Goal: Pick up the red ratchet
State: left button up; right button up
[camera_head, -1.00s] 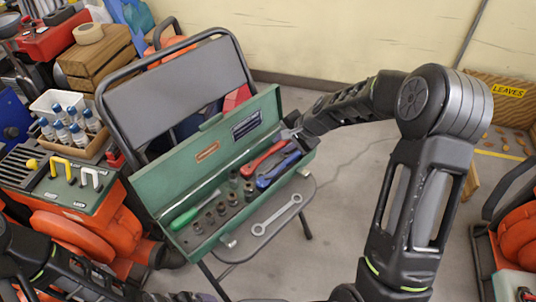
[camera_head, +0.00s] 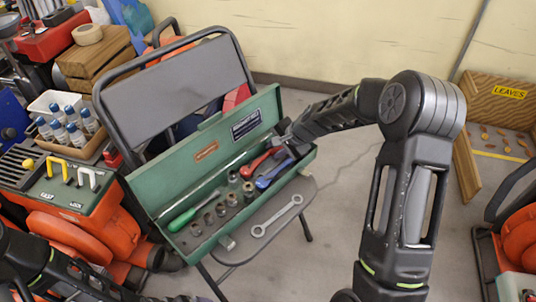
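The red ratchet (camera_head: 257,164) lies in the open green toolbox (camera_head: 185,250), near its right end, with its head toward the left. A blue ratchet (camera_head: 271,177) lies beside it, nearer the front. My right gripper (camera_head: 286,143) is at the toolbox's right end, over the handle ends of both ratchets, and hides part of them. Its fingers are dark and small, so I cannot tell whether they are open or touching the red ratchet. My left arm shows at the lower left; its gripper is out of view.
The toolbox stands on a folding chair (camera_head: 178,85). Several sockets (camera_head: 221,209) and a green-handled screwdriver (camera_head: 182,218) lie in it. A wrench (camera_head: 277,216) lies on the seat in front. An orange machine (camera_head: 75,240) with a bottle crate stands left.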

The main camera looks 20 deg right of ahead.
grip_shut()
dwell(1.4)
